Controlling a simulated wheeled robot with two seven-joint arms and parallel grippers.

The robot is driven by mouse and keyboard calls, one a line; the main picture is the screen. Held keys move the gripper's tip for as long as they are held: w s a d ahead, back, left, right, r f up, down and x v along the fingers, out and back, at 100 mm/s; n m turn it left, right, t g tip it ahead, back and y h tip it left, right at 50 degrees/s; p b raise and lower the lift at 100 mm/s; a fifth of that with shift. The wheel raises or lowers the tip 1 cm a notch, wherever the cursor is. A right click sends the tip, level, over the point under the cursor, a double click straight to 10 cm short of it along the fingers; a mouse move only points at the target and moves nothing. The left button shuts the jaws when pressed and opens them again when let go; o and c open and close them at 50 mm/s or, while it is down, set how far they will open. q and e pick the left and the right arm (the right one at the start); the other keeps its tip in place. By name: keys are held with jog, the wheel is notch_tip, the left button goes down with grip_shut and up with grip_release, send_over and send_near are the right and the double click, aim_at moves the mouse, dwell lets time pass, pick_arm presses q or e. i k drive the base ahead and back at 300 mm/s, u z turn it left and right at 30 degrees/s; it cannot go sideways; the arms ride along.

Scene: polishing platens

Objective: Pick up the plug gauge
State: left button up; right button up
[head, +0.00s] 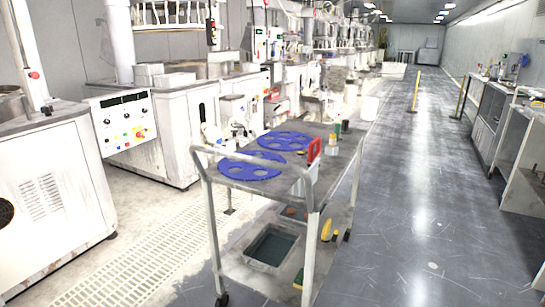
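I cannot pick out the plug gauge for sure; the items on the cart are small in the head view. A red upright item (314,149) stands near the right edge of the top. A small bottle with a yellowish cap (332,146) and dark green cylinders (341,128) stand beyond it. Neither of my grippers is in view.
The cart's lower shelf holds a grey bin (271,247) and a yellow item (326,230). White machines (160,120) line the left, and a floor grating (150,260) runs before them. The grey aisle (430,200) is open on the right, with benches (490,115) along the wall.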

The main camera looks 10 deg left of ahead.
aim_at(337, 128)
jog(key=z, duration=0.8)
jog(key=i, duration=4.75)
jog(key=u, duration=2.15)
